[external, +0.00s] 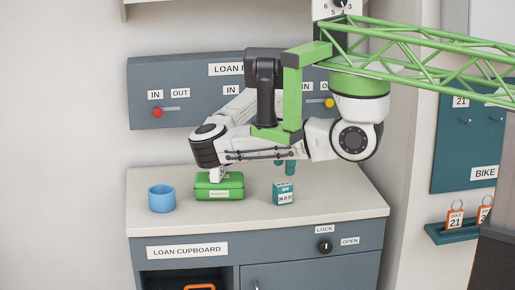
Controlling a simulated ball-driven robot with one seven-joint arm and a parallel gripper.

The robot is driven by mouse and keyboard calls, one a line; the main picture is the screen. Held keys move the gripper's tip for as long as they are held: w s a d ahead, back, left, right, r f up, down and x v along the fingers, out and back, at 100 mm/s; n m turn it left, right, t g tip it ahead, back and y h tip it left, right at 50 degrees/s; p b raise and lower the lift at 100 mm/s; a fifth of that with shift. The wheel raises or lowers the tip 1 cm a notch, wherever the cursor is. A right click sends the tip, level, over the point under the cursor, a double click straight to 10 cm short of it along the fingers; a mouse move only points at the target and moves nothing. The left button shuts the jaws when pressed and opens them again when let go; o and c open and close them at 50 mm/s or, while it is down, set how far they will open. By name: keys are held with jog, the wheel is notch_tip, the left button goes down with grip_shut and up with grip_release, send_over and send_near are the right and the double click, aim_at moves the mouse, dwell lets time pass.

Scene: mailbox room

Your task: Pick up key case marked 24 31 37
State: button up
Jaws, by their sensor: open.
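A small teal key case (284,188) stands on the pale counter top, right of the middle. It has a white label with small dark numbers, which look like 24 31 37 but are hard to read. The gripper is open and nothing shows between the fingers. My white arm links hide the upper part of the gripper.
A green labelled box (206,191) lies left of the case, under my arm. A blue cup (162,199) stands farther left. The grey loan panel (141,112) is on the wall behind. The counter (340,202) is bare to the right and in front of the case.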

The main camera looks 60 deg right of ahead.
notch_tip(320, 180, down, 8)
jog(key=shift+a+f+p, duration=0.1)
jog(key=shift+a+p, duration=0.05)
jog(key=shift+p, duration=0.45)
jog(key=shift+c, duration=0.3)
jog(key=c, duration=1)
